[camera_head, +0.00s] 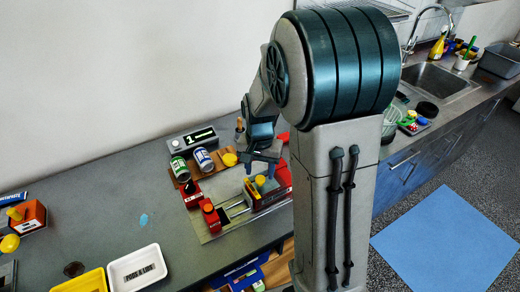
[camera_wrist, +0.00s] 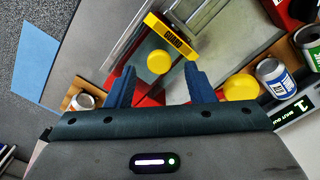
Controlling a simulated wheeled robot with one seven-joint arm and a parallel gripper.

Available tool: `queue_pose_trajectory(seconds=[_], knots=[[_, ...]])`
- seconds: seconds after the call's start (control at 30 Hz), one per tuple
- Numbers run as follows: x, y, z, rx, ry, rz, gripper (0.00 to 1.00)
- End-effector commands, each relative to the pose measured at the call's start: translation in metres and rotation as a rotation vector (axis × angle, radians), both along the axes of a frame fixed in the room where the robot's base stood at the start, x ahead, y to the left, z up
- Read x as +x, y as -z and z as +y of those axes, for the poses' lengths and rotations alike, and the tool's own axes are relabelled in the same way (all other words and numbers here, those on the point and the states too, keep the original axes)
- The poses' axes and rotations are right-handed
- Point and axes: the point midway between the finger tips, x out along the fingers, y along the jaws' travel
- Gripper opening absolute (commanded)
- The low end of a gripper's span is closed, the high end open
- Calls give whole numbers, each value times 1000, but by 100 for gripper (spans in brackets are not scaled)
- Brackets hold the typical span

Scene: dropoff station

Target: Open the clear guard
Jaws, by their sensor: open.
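The guard's yellow bar (camera_head: 252,193), lettered in the wrist view (camera_wrist: 172,36), sits at the edge of a clear, see-through panel on the work station. A round yellow knob (camera_wrist: 158,62) shows beside the bar; it also shows in the head view (camera_head: 260,181). My gripper (camera_wrist: 160,72) is open and empty, its two blue fingers on either side of the knob in the wrist view. Whether a finger touches the knob I cannot tell.
A display box (camera_head: 193,140) showing 1 stands behind a green-labelled can (camera_head: 180,169), a blue-labelled can (camera_head: 204,160) and a yellow round piece (camera_head: 229,159). A red block (camera_head: 211,217) stands left of the guard. A white tray (camera_head: 120,282) is at the front; counter left of the station is mostly clear.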

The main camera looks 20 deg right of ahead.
Motion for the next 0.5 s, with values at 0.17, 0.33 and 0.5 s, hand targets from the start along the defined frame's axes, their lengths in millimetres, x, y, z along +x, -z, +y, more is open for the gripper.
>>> queue_pose_trajectory(seconds=[0.17,0.33,0.5], knots=[[2,-43,0,0,0,-9,49],[1,-79,0,1,1,-6,49],[1,-103,0,0,1,-2,49]])
